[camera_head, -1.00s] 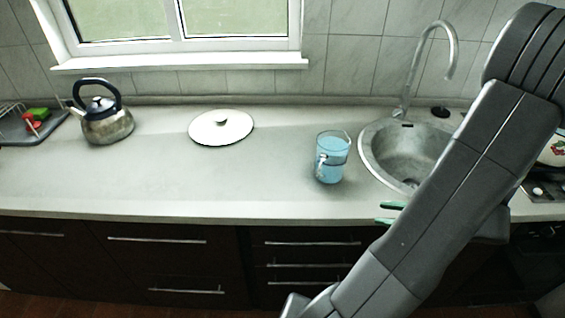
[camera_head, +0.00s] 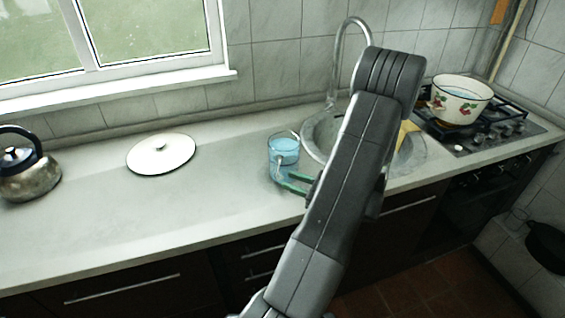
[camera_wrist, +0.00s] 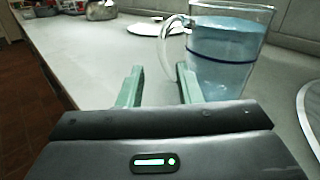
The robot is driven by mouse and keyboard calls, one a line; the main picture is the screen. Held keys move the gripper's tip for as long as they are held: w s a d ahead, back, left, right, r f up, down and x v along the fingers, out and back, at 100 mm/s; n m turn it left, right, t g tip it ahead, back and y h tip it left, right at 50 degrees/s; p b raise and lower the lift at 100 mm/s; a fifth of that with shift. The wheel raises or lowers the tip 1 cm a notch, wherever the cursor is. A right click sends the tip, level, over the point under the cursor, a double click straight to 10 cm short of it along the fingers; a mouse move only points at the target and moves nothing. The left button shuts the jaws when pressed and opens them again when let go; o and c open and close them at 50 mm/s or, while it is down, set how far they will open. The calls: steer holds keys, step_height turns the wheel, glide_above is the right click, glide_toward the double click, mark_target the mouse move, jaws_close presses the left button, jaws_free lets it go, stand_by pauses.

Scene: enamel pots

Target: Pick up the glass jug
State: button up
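The glass jug (camera_head: 284,154) stands upright on the counter, left of the sink, holding blue liquid. In the wrist view the jug (camera_wrist: 226,55) is just beyond my right finger, with its handle on the left side. My gripper (camera_head: 289,182) has green fingers and is at the front of the jug in the head view. In the wrist view my gripper (camera_wrist: 159,82) is open, with an empty gap between its fingers. The handle lies ahead of the fingers, near the right one. I cannot tell whether a finger touches the jug.
A white lid (camera_head: 161,155) and a kettle (camera_head: 27,172) are on the counter to the left. The sink (camera_head: 322,135) and its faucet (camera_head: 340,62) are close on the right. A floral pot (camera_head: 460,99) sits on the stove. The counter between lid and jug is clear.

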mark_target(276, 174)
steer(key=shift+p+x, duration=0.9)
steer(key=shift+x, duration=2.1)
steer(key=shift+w+d+r, duration=0.1)
steer(key=shift+w+r, duration=0.05)
steer(key=shift+r, duration=0.05)
steer(key=shift+c, duration=0.4)
jaws_close()
steer(key=shift+r, duration=0.1)
